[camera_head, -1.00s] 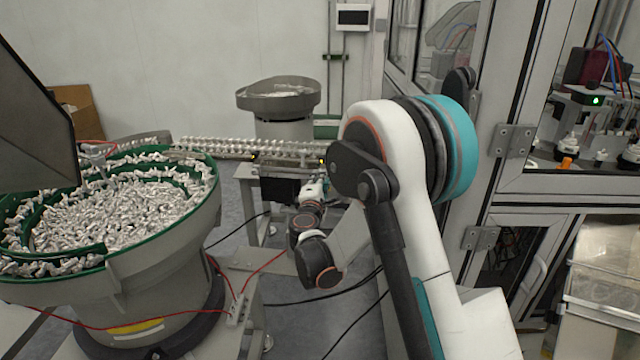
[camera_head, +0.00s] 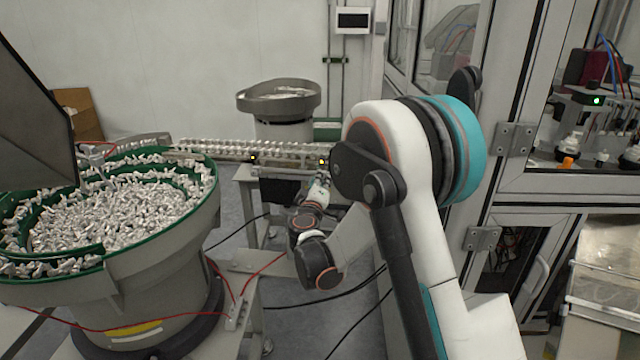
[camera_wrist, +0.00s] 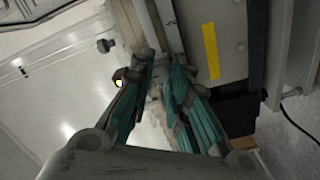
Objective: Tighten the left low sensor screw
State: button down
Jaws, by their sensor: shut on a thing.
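My gripper (camera_wrist: 163,76) has teal-lined fingers and reaches in under the feed rail. It is shut on a small grey part, most likely the sensor screw, which the fingers largely hide. A small sensor with a yellow light (camera_wrist: 119,83) shows just left of the fingertips in the wrist view. In the head view, my gripper (camera_head: 321,183) is small, under the right end of the rail and partly hidden by my arm. Two yellow sensor lights show on the rail, one at left (camera_head: 253,158) and one at right (camera_head: 321,161), the right one just above my gripper.
The feed rail (camera_head: 240,148) carries a row of metallic parts. A large bowl feeder (camera_head: 160,260) full of parts stands at left, a smaller bowl (camera_head: 280,100) behind. A glazed machine cabinet (camera_head: 510,185) stands close at right. Cables cross the floor.

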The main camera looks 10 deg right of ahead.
jog(key=shift+m, duration=0.3)
jog(key=c, duration=1.5)
grip_release()
jog(key=shift+a, duration=0.1)
jog(key=v, duration=1.2)
